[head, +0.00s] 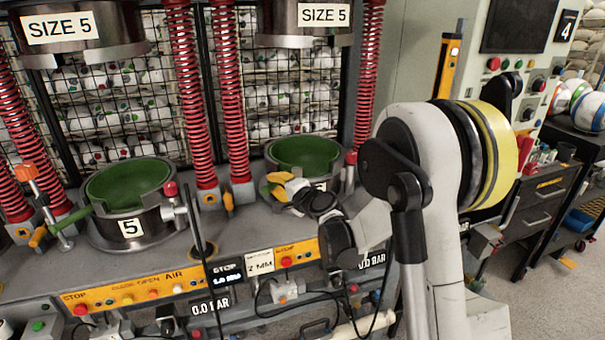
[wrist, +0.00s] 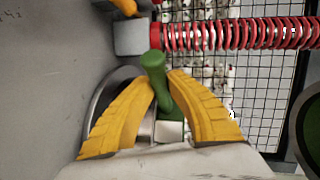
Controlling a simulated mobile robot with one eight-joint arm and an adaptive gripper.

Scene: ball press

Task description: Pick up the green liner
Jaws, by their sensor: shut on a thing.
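Two green liners show in the head view. The right liner (head: 305,152) is a bowl seated in a round metal pot (head: 345,178). My gripper (head: 273,184) is at the front left of this pot, with its yellow fingers low beside the rim. In the wrist view my gripper (wrist: 160,80) has its fingers closed around a green handle (wrist: 154,68), whose end sticks out between the tips. The left liner (head: 130,183) sits in a pot (head: 128,228) marked 5, with its own green handle (head: 75,219) pointing left. My gripper hides part of the right pot.
Red springs (head: 186,100) on posts stand between the pots, close to my gripper. Metal SIZE 5 heads (head: 312,25) hang above. A control strip (head: 140,290) with buttons runs along the front edge. A green round shape (wrist: 314,130) is cut off in the wrist view.

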